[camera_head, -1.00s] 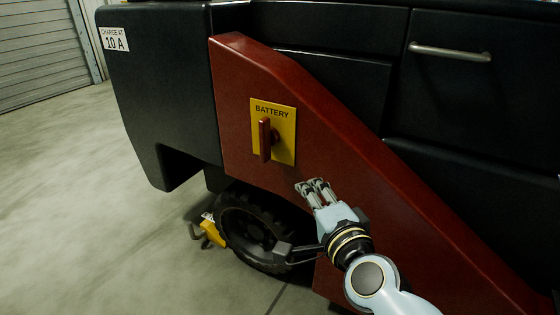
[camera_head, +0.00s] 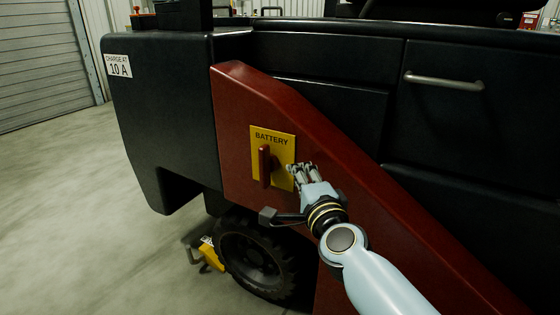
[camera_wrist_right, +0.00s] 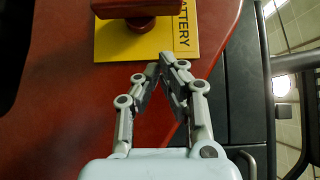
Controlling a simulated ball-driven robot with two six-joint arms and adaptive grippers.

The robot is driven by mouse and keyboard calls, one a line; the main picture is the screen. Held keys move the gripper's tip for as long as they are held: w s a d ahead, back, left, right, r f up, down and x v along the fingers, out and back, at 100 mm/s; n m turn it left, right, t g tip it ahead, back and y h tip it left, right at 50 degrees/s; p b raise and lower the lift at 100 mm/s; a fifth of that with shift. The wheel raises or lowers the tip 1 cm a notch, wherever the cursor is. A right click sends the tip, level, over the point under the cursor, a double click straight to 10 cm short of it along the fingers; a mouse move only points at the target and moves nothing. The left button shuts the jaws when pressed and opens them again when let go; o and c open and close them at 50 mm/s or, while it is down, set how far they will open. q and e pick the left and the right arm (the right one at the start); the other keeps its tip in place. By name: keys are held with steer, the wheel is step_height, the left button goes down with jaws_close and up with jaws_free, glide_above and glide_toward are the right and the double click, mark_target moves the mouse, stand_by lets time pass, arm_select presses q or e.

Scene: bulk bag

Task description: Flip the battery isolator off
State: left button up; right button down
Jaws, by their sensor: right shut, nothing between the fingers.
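The battery isolator is a red handle (camera_head: 264,166) standing upright on a yellow plate (camera_head: 286,149) marked BATTERY, on the red side panel of a dark vehicle. In the right wrist view the red handle (camera_wrist_right: 138,10) lies at the top, in front of the yellow plate (camera_wrist_right: 150,48). My right gripper (camera_head: 296,172) is shut and empty, just right of the handle, over the plate's lower right edge. In the right wrist view its fingertips (camera_wrist_right: 160,66) meet below the plate's lettering, apart from the handle. My left gripper is not in view.
The red panel (camera_head: 350,180) slopes down to the right. A wheel (camera_head: 252,255) and a yellow chock (camera_head: 210,254) are below. A drawer with a metal handle (camera_head: 444,80) is at upper right. Open floor (camera_head: 90,200) lies to the left.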

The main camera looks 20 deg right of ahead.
mark_target(265, 167)
steer(key=w, duration=0.2)
steer(key=w+a, duration=0.1)
steer(key=w, duration=0.1)
steer(key=shift+a+f+b, duration=0.15)
steer(key=shift+b, duration=0.15)
steer(key=shift+w+a, duration=0.45)
steer(key=shift+w, duration=0.15)
